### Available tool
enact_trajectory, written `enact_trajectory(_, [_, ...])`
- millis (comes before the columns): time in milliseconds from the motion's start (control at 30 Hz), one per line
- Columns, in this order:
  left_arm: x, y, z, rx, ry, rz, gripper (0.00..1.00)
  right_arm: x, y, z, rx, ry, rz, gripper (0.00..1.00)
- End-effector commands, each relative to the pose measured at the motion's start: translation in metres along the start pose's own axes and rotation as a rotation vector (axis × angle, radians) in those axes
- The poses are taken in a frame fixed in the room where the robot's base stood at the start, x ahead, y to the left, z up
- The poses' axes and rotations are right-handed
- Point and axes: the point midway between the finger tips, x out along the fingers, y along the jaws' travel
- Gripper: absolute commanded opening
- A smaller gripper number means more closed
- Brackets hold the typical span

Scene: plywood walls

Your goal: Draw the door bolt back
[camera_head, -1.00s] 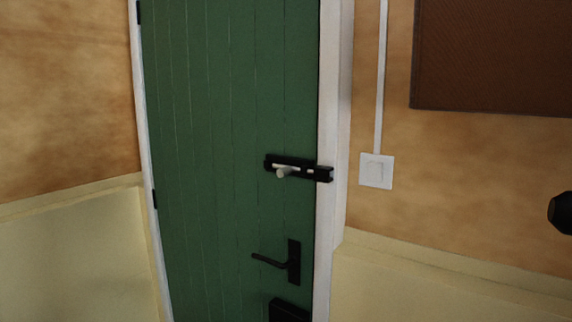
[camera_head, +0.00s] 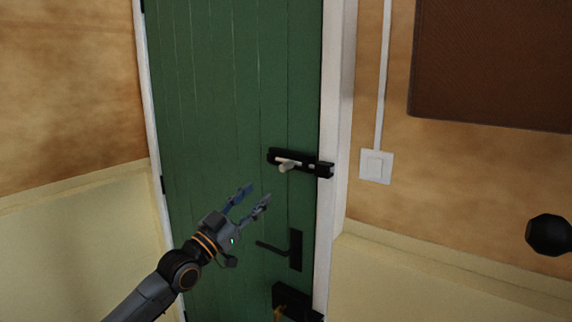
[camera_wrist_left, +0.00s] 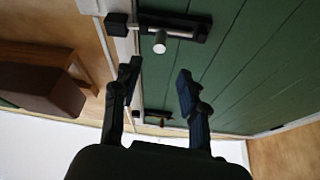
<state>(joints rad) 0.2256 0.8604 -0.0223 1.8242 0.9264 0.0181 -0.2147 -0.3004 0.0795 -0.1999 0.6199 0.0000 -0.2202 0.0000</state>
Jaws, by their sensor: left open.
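The door bolt (camera_head: 301,160) is a black housing with a pale rod, fixed across the right edge of the green door (camera_head: 225,90). Its right end reaches the black keeper (camera_head: 325,170) on the white frame. A pale round knob (camera_head: 286,167) sticks out from the rod. My left gripper (camera_head: 257,194) is open and empty, below and left of the knob, apart from it. In the left wrist view the knob (camera_wrist_left: 160,42) shows just beyond the open fingertips (camera_wrist_left: 157,72), between their lines.
A black lever handle (camera_head: 295,250) sits below the bolt, and a black lock box (camera_head: 292,298) is lower still. A white switch (camera_head: 376,166) and a brown board (camera_head: 492,65) are on the wall at right. The space before the bolt is clear.

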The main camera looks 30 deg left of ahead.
Motion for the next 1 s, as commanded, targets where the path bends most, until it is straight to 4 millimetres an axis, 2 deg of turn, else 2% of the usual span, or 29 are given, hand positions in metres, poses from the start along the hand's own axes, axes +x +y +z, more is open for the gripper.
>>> enact_trajectory(133, [0.022, -0.001, -0.004, 0.001, 0.003, -0.001, 0.43, -0.009, 0.0, -0.001, 0.0, 0.0, 0.0, 0.4])
enact_trajectory(700, [0.108, -0.001, -0.002, 0.002, 0.0, -0.001, 0.43, -0.033, 0.001, -0.003, 0.0, 0.0, 0.0, 0.4])
enact_trajectory(1000, [0.127, 0.0, 0.001, 0.001, -0.002, 0.0, 0.43, -0.037, 0.001, -0.004, 0.0, 0.001, 0.0, 0.4])
